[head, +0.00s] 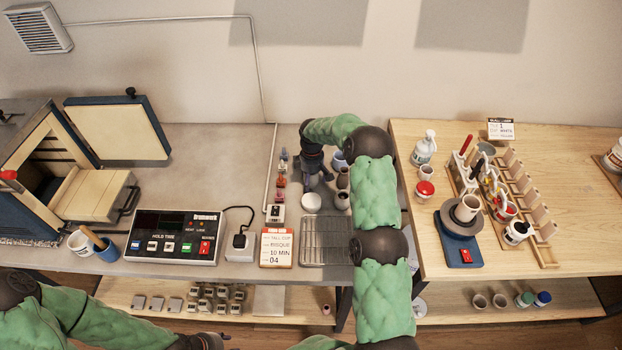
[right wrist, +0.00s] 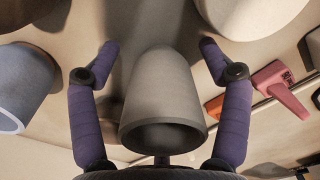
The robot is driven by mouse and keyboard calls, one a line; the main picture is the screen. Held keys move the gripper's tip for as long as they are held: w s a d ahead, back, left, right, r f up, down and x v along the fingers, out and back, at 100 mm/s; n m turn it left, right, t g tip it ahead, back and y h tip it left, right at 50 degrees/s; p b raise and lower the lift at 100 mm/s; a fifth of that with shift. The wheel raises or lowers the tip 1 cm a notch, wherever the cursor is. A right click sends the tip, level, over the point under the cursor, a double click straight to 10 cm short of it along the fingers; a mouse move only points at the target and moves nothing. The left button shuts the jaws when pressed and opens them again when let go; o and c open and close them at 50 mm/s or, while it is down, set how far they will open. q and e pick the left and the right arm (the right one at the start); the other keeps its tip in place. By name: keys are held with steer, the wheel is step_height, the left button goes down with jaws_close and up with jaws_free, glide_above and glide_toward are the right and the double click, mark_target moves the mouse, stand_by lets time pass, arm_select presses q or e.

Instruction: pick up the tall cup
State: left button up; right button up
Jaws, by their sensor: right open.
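A tall grey cup (right wrist: 163,95) stands between the two fingers of my right gripper (right wrist: 158,48) in the right wrist view, its dark open mouth toward the camera. The fingers are spread, one on each side, with visible gaps to the cup. In the head view my right gripper (head: 317,180) is low over the back of the grey bench, among several small vessels. I cannot make out the grey cup there; the hand and arm hide part of that area. My left gripper (head: 206,342) is at the bottom edge, and its fingers cannot be made out.
A white bowl (head: 311,201), a brown cup (head: 343,179) and a blue-grey cup (right wrist: 18,88) are close to the right gripper. A wire rack (head: 325,241) and a "TALL CUP" card (head: 277,247) lie in front. Small coloured blocks (head: 281,181) line the left side.

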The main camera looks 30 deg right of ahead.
steer(key=c, duration=1.3)
steer(key=shift+c, duration=0.2)
